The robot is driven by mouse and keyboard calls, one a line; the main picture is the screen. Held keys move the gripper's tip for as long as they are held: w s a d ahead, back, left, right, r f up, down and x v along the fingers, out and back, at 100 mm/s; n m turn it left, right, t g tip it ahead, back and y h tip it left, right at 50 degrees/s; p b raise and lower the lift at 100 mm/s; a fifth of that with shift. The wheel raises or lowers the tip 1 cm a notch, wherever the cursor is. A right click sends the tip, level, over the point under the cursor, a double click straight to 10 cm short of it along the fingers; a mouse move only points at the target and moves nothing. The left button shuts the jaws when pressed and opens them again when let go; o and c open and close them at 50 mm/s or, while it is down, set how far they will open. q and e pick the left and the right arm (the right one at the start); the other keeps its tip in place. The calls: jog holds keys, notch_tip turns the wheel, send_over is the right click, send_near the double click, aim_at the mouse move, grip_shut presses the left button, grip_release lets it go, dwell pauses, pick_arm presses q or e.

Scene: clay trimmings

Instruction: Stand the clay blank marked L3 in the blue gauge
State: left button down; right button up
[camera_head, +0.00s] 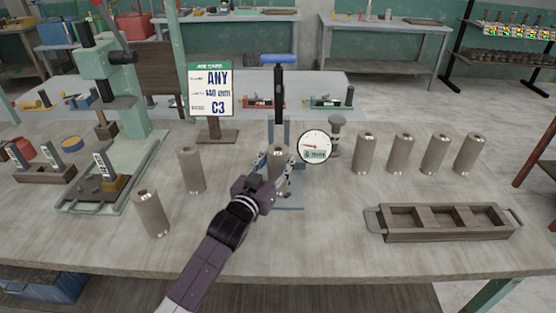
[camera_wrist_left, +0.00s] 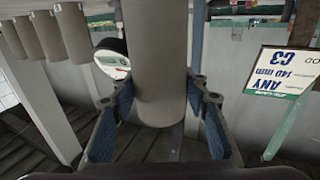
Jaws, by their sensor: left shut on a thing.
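My left gripper (camera_head: 276,168) is shut on a grey-brown clay blank (camera_head: 278,153) at the blue gauge. In the left wrist view the blank (camera_wrist_left: 158,60) stands between the two blue-padded fingers. I cannot read a mark on it, so I cannot tell whether it is L3. The blue gauge has a blue handle (camera_head: 278,58), a dark column above the blank and a blue-grey base (camera_head: 291,207). Its round dial (camera_head: 314,147) is at the right of the blank. The gripper hides the blank's lower end, so I cannot tell whether it touches the base. My right gripper is not in view.
Two blanks (camera_head: 191,170) (camera_head: 151,213) stand left of my arm, and several (camera_head: 400,153) stand in a row at the right. A wooden tray (camera_head: 440,236) with three empty compartments lies at the front right. An order sign (camera_head: 211,90) reads ANY, 140 mm, C3. A green press (camera_head: 110,80) stands left.

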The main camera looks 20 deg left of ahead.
pick_arm(q)
jog(key=shift+r, duration=0.1)
jog(key=c, duration=1.6)
grip_release()
jog(key=shift+f, duration=0.3)
jog(key=o, duration=0.5)
jog(key=shift+r, duration=0.1)
jog(key=shift+c, duration=0.2)
jog(key=shift+r, duration=0.25)
jog(key=s+a+b, duration=0.1)
jog(key=s, duration=1.1)
jog(key=shift+a, duration=0.2)
jog(key=shift+f, duration=0.1)
